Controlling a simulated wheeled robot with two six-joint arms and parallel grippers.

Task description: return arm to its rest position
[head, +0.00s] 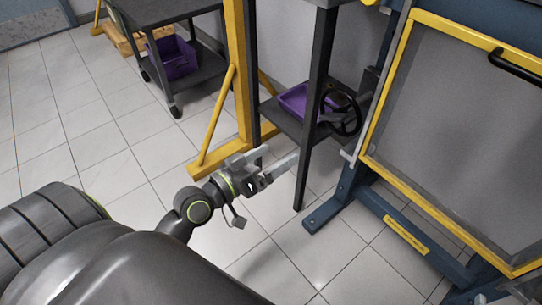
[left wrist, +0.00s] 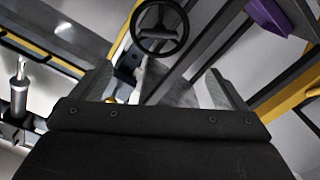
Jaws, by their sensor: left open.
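My left gripper (head: 276,161) is in the middle of the head view, its arm coming in from the lower left. Its two pale fingers are apart with nothing between them. In the left wrist view the fingers (left wrist: 155,85) also stand apart and empty. The gripper is in front of a dark table leg and beside the foot of a yellow post. My right gripper is in neither view.
A black handwheel (head: 341,112) and a purple bin (head: 296,101) are by a dark shelf. A yellow-framed panel (head: 398,85) on a blue stand is at right. A dark cart (head: 196,72) holds another purple bin (head: 172,57). Tiled floor (head: 110,160) is clear at left.

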